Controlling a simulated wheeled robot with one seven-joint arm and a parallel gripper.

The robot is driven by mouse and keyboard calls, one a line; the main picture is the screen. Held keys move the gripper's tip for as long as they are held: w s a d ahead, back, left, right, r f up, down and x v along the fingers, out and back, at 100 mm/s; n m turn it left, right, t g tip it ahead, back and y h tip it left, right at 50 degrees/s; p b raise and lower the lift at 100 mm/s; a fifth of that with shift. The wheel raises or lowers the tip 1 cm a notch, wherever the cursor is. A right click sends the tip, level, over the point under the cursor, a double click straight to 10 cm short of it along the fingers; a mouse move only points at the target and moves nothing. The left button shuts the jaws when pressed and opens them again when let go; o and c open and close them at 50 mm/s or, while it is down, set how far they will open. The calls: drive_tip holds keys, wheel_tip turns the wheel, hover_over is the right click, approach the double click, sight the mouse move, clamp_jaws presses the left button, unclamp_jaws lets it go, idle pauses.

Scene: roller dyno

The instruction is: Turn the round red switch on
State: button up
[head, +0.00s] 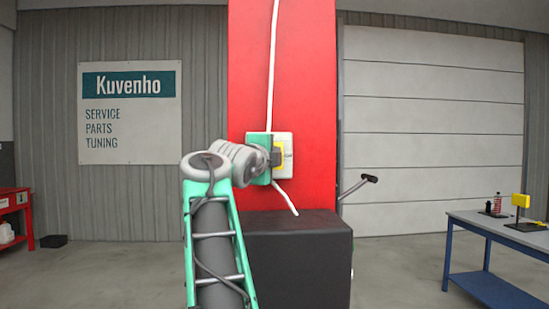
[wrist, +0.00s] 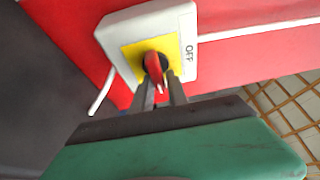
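The round red switch (wrist: 152,62) sits on a yellow plate in the wrist view, its red handle pointing down in the picture, slightly right. Its white box (wrist: 115,33) is fixed to the red column and bears the word OFF at its right side. No ON label is visible. My gripper (wrist: 161,82) is at the switch, one finger on each side of the red handle. The fingers are close together, but whether they press on the handle is unclear. In the head view, my gripper (head: 276,156) reaches the white box (head: 288,142) and hides the switch.
The red column (head: 310,80) carries a white cable above and below the box. A dark cabinet (head: 297,262) stands below, beside my arm. A lever (head: 358,186) sticks out right of the column. A blue-legged workbench (head: 500,232) stands at right. Open floor lies between.

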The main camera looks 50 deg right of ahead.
drive_tip(key=shift+o, duration=1.4)
drive_tip(key=shift+w+f, duration=0.1)
drive_tip(key=shift+f, duration=0.05)
drive_tip(key=shift+a, duration=0.1)
drive_tip(key=b+v, duration=0.2)
drive_tip(key=v, duration=0.5)
drive_tip(key=shift+s+a, duration=0.2)
drive_tip(key=shift+a, duration=0.15)
